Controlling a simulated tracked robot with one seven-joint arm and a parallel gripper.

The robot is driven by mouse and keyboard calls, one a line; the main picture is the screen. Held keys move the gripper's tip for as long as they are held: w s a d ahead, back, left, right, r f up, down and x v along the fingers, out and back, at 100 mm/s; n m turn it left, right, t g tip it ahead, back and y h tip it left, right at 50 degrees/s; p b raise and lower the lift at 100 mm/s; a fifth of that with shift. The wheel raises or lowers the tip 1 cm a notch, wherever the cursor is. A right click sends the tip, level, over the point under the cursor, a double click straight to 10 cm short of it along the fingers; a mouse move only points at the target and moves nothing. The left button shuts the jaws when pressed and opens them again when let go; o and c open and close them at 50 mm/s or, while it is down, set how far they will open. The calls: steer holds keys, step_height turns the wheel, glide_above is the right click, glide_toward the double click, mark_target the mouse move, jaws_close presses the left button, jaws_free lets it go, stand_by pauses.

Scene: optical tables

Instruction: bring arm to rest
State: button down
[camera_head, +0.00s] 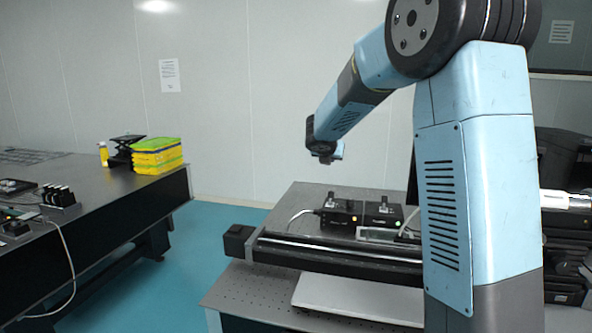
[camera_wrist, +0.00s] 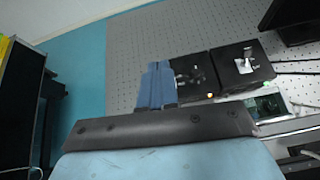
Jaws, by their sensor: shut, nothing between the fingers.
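My arm is raised and bent in the head view, its forearm pointing down and to the left. My gripper (camera_head: 338,151) hangs at the end of the forearm, in the air above the far part of the right-hand optical table (camera_head: 240,295). In the wrist view my gripper (camera_wrist: 157,84) shows as two blue fingers side by side, closed together, with nothing between them. Nothing touches it in either view.
Black control boxes (camera_head: 340,212) stand on the right-hand table behind a long dark rail (camera_head: 330,248) and a pale flat plate (camera_head: 350,298). A left table (camera_head: 125,200) holds a yellow-green stack (camera_head: 157,155). Teal floor (camera_head: 205,240) lies between the tables.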

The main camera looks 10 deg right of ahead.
steer(key=s+d+r+m+g, duration=0.25)
steer(key=s+m, duration=0.55)
steer(key=s, duration=0.4)
steer(key=s+d+r+m+g, duration=0.1)
steer(key=s+d+r+m, duration=0.15)
steer(key=s+m, duration=0.7)
steer(key=s+a+f+m+g+y, duration=0.1)
steer(key=s+m, duration=0.5)
steer(key=s, duration=0.6)
steer(key=s+a+f+m+y, duration=0.3)
steer(key=s+m, duration=0.4)
steer(key=s, duration=0.6)
steer(key=shift+s+a+f+g+y, duration=0.3)
steer(key=shift+a+f+g+y, duration=0.1)
steer(key=shift+a+f, duration=0.45)
steer(key=c, duration=1.9)
jaws_free()
steer(key=shift+d+f, duration=0.1)
